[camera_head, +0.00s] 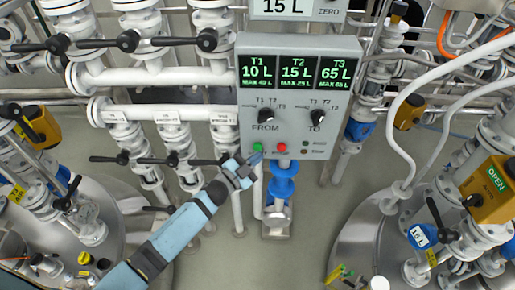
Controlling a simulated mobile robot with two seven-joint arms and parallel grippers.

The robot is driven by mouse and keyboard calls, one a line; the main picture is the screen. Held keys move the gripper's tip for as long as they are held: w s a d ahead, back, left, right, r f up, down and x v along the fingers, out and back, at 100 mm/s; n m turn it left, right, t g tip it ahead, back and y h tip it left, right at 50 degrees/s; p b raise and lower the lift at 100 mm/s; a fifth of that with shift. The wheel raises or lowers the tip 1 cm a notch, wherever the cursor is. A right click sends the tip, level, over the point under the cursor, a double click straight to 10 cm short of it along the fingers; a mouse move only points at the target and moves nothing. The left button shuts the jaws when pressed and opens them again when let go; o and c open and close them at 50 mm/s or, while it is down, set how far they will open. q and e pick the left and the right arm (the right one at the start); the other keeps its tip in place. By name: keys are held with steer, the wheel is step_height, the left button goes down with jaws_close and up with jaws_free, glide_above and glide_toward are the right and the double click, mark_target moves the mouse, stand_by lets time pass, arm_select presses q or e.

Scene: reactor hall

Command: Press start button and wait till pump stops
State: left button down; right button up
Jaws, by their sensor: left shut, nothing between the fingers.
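The grey control box (262,97) stands in the middle of the head view. Its display (295,73) reads T1 10 L, T2 15 L and T3 65 L. Below are the FROM knob (265,111) and the TO knob (317,117). A green button (258,147) and a red button (282,148) sit at the box's lower edge. My left gripper (254,160) is shut and empty, its tip right at the green button; I cannot tell whether it touches or presses it. A blue pump (281,182) stands below the box. My right gripper is not in view.
A meter (284,7) above the box reads 15 L. White pipes (150,76) with black-handled valves fill the left and back. Round tanks stand at lower left (112,215) and lower right (352,240). Grey floor (235,255) lies clear between them.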

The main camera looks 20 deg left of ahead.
arm_select(q)
steer(key=shift+w, duration=0.15)
steer(key=shift+w+a, duration=0.1)
steer(key=shift+w, duration=0.2)
stand_by(0.3)
steer(key=shift+w+a, duration=0.15)
steer(key=shift+w, duration=0.35)
stand_by(0.6)
steer(key=shift+s, duration=0.1)
steer(key=shift+s+d, duration=0.25)
steer(key=shift+s, duration=0.6)
steer(key=s+p, duration=0.1)
steer(key=s, duration=0.1)
steer(key=s+d, duration=0.1)
steer(key=s, duration=0.1)
steer(key=shift+s+d+p, duration=0.2)
steer(key=shift+s+p, duration=0.15)
steer(key=shift+s, duration=0.05)
stand_by(0.5)
